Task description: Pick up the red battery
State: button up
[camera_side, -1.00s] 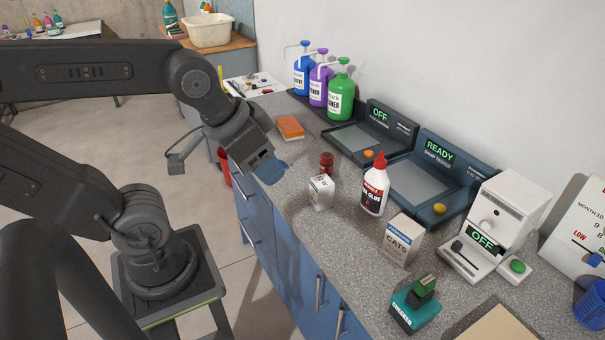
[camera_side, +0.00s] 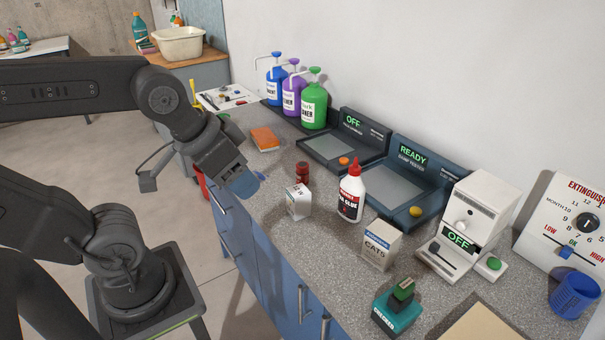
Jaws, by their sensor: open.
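A small dark-red cylinder (camera_side: 302,172), which looks like the red battery, stands upright on the speckled grey counter. It is just behind a small white box (camera_side: 298,202). My gripper (camera_side: 245,184) hangs near the counter's front edge, to the left of the red cylinder and apart from it. The gap between the fingers is hard to make out from this side.
A white glue bottle (camera_side: 351,193) with a red cap stands right of the cylinder. An orange sponge (camera_side: 265,139) lies behind my gripper. Two dark tester trays (camera_side: 405,187) line the wall.

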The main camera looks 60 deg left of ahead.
jog(key=shift+o, duration=0.9)
jog(key=n+g, duration=0.6)
jog(key=n, duration=1.1)
send_over(302, 164)
notch_tip(302, 164, down, 8)
notch_tip(302, 164, down, 8)
jog(key=shift+w+r, duration=0.1)
jog(key=shift+r, duration=0.05)
jog(key=shift+f, duration=3)
